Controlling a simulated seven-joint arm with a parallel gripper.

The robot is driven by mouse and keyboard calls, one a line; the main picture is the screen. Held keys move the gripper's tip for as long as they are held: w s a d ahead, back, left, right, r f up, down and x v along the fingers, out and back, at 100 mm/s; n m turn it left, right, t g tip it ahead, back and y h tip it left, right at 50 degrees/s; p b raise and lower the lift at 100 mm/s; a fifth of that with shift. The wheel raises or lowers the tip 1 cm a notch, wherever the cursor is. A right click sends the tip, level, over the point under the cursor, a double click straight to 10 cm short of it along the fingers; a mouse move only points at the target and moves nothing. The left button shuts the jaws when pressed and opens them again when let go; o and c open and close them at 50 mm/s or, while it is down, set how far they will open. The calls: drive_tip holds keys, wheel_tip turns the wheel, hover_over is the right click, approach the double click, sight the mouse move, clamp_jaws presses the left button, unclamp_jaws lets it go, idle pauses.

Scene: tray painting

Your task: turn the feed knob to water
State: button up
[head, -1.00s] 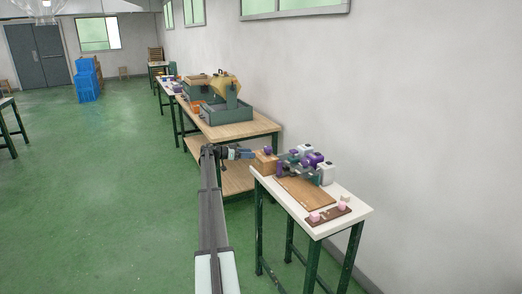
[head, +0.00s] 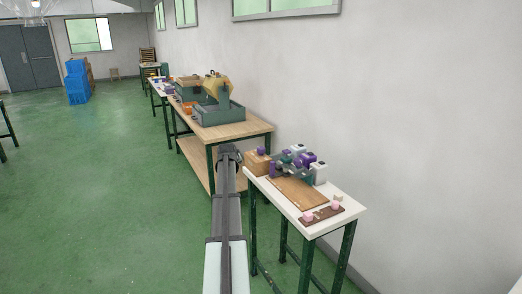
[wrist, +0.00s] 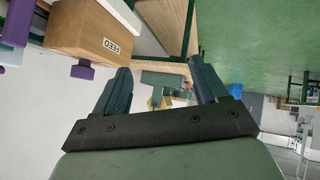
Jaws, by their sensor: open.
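The feed box (head: 257,162) is a wooden block at the near table's left end, with a purple knob (head: 261,150) on top. In the wrist view the picture is upside down: the box (wrist: 82,35) is at upper left, its FEED label (wrist: 111,45) inverted, and the knob (wrist: 82,69) sticks out below it. The knob's setting and any water mark cannot be made out. My gripper (wrist: 163,84) is open and empty, with the box beside its left finger and apart from it. In the head view my fingers are hidden behind my wrist, left of the box.
The white-topped table (head: 336,226) also holds a wooden board (head: 297,191), purple and white containers and a brown strip (head: 322,215) with pink blocks. A wooden bench (head: 237,131) with a green machine (head: 218,113) stands beyond. Open green floor lies left.

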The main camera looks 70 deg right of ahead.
sight(261, 148)
drive_tip(key=s+d+r+m+t+h, duration=0.1)
drive_tip(key=s+d+r+t, duration=0.2)
drive_tip(key=s, duration=0.5)
drive_tip(key=s+d+r+m+t+h, duration=0.1)
drive_tip(key=s+d+r, duration=0.2)
drive_tip(key=s+d, duration=0.3)
drive_tip(key=x, duration=1.2)
drive_tip(key=shift+s+d+f, duration=0.25)
drive_tip(key=shift+d+f, duration=0.1)
drive_tip(key=shift+f, duration=0.1)
drive_tip(key=shift+c, duration=0.2)
drive_tip(key=shift+h, duration=0.3)
drive_tip(key=c, duration=0.9)
